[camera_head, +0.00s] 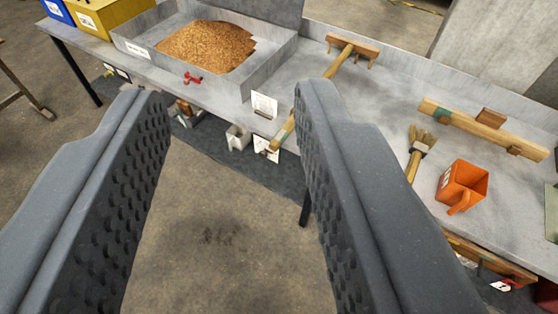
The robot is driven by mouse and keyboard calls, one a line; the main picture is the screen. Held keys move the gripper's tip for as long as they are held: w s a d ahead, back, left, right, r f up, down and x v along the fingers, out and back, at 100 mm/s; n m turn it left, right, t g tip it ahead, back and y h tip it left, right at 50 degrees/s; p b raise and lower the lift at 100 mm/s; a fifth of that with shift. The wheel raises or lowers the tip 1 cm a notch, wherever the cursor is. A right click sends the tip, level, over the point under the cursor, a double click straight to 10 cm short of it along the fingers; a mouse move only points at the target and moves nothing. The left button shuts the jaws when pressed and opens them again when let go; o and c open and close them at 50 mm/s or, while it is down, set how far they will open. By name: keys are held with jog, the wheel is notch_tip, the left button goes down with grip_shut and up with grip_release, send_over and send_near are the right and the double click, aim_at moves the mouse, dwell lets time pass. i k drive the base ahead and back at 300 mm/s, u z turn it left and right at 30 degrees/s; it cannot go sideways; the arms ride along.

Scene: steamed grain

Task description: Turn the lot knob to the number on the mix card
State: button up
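My gripper (228,95) is open and empty, its two dark padded fingers spread wide in the foreground, well short of the bench. A small white card (264,104) stands near the bench's front edge, in line with the gap; its writing is too small to read. No numbered dial can be made out.
A metal tray (138,47) of brown grain (207,45) sits on the grey bench (385,90). A wooden rake (352,44), a brush (420,140), a wooden bar (484,127) and an orange scoop (462,186) lie to the right. Yellow (105,12) and blue bins (56,10) stand far left.

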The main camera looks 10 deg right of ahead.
aim_at(263, 155)
jog(key=z, duration=0.1)
jog(key=i, duration=1)
jog(key=u, duration=0.1)
